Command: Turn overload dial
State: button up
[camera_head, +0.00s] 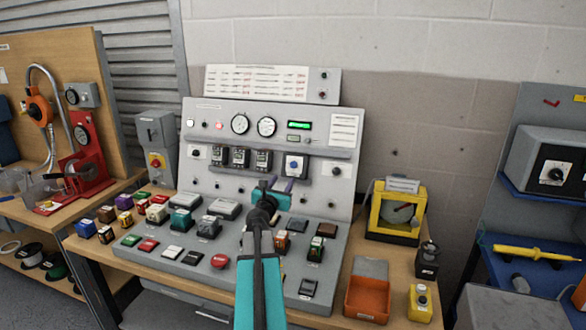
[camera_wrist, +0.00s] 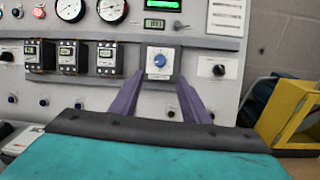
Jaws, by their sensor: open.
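A blue round dial (camera_head: 293,165) on a white plate sits in a dark module on the upright grey panel, right of several dark modules. I take it to be the overload dial. In the wrist view the dial (camera_wrist: 159,61) is near the top middle, its blue face fully visible. My gripper (camera_head: 281,183) is open and empty, in front of and slightly below the dial. In the wrist view the purple fingers of my gripper (camera_wrist: 160,78) point at the panel, one on each side below the dial. I cannot tell how far the tips are from it.
Dark breaker modules (camera_wrist: 74,57) stand left of the dial, and a black knob (camera_wrist: 219,70) sits to the right. Several coloured blocks and switches lie on the sloped console (camera_head: 193,258) below. A yellow-framed device (camera_head: 397,210) and orange bin (camera_head: 368,296) stand at the right.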

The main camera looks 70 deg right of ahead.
aim_at(293, 165)
jog(key=shift+w+d+p, duration=0.2)
jog(key=shift+d+p, duration=0.2)
jog(key=shift+d, duration=1.7)
jog(key=shift+w+d+p, duration=0.2)
jog(key=shift+d+p, duration=0.25)
jog(key=shift+d, duration=1.65)
jog(key=shift+w+d+p, duration=0.2)
jog(key=shift+d+p, duration=0.2)
jog(key=shift+d, duration=1.7)
